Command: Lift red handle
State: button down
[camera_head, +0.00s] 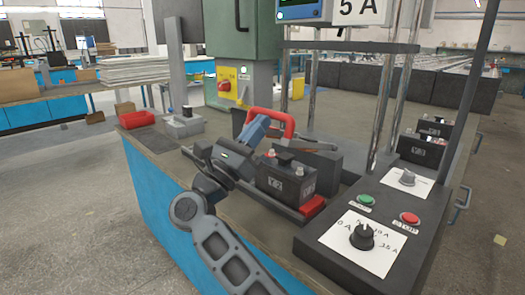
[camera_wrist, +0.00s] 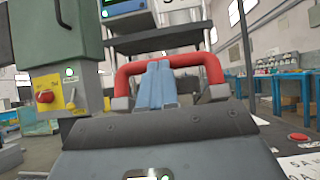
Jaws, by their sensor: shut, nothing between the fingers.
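The red handle (camera_head: 284,116) is a raised U-shaped bar over the dark equipment at the middle of the bench. In the wrist view the handle (camera_wrist: 205,62) spans the middle as an arch, its ends on grey blocks. My gripper (camera_head: 262,120) is at the left part of the handle in the head view. In the wrist view my gripper's blue-grey fingers (camera_wrist: 158,68) are together, with nothing held between them. Their tips overlap the handle's top bar; I cannot tell whether they touch it. My gripper's body hides what lies below the handle.
A black battery (camera_head: 286,180) stands beside my gripper, with a red block (camera_head: 312,206) near its base. A control panel (camera_head: 362,236) with knobs and buttons is at the front right. A green cabinet (camera_head: 240,35) and metal posts (camera_head: 384,95) rise behind.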

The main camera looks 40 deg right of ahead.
jog(key=d+r+y+p, duration=0.6)
jog(key=d, duration=0.3)
jog(key=d+r+y+p, duration=0.6)
jog(key=d+p, duration=0.1)
jog(key=d, duration=0.2)
jog(key=shift+r, duration=0.3)
